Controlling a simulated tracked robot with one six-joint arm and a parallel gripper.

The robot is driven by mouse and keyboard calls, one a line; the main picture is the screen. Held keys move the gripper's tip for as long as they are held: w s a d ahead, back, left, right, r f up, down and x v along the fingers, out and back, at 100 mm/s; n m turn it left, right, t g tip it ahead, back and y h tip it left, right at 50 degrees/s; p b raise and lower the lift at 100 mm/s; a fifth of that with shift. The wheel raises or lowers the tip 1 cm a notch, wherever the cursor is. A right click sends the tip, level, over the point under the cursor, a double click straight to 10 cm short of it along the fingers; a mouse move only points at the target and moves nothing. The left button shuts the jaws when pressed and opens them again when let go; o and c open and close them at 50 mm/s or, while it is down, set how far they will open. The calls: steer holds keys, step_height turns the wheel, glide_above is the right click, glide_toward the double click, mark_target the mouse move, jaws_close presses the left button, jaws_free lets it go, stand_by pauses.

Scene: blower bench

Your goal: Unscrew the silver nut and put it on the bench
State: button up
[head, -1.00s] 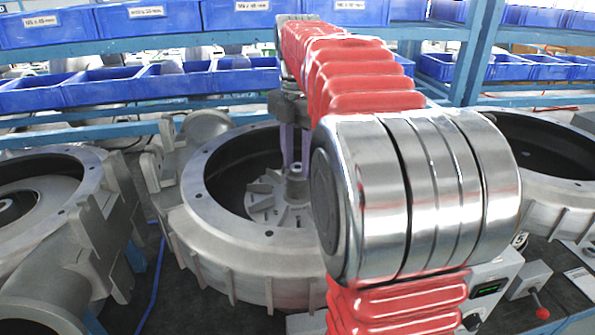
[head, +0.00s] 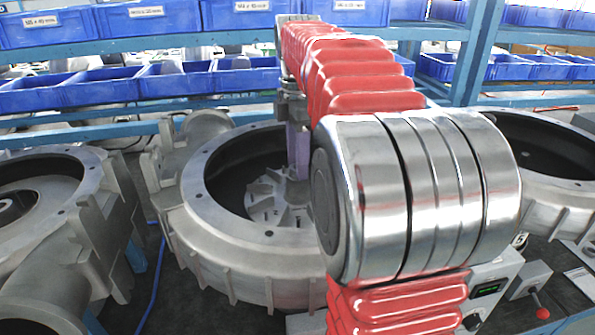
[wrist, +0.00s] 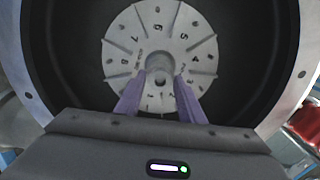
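The impeller (wrist: 192,52), a pale numbered disc with vanes, lies inside the middle blower housing (head: 200,225). At its centre stands a round grey hub (wrist: 158,62); the silver nut cannot be told apart from it. My gripper (wrist: 159,80) points down into the housing, its two purple fingers apart, one on each side of the hub. Their tips are at the hub's edges; whether they touch or press on anything is unclear. In the head view my gripper (head: 299,175) shows its fingers nearly in line, hiding the hub.
Another blower housing (head: 75,170) stands at left and one (head: 560,190) at right. Blue bins (head: 100,88) line the shelves behind. A control box (head: 492,285) and a red-knobbed lever (head: 542,312) are at lower right. Dark bench surface (head: 185,300) shows in front.

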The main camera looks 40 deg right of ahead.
steer(key=m, duration=0.5)
steer(key=shift+m, duration=0.4)
steer(key=m, duration=1)
steer(key=shift+m, duration=2)
steer(key=shift+c, duration=0.4)
